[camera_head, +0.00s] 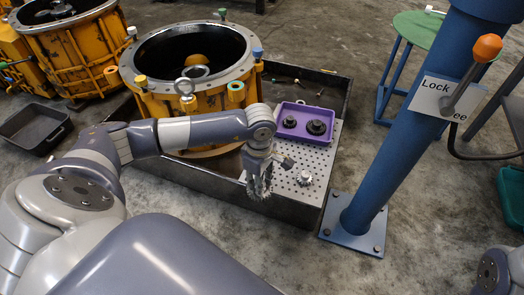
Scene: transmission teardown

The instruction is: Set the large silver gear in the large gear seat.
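My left gripper (260,182) points down over the perforated metal plate (322,150). It appears shut on a silver toothed gear (260,191), seen nearly edge-on between and below the fingers. The fingers hide part of this gear. A small silver toothed part (304,179) lies on the plate to the right of the gripper. A purple tray (301,108) at the back of the plate holds two dark round parts, the larger one (317,127) at right and the smaller one (290,121) at left. I cannot tell which part is the large gear seat. My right gripper is out of view.
The plate sits in a dark low-walled bin (311,217) with an orange housing (190,106) at its left. A blue post (400,115) with an orange-tipped lever stands close on the right. Another orange housing (75,55) and a black crate (33,128) are at left.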

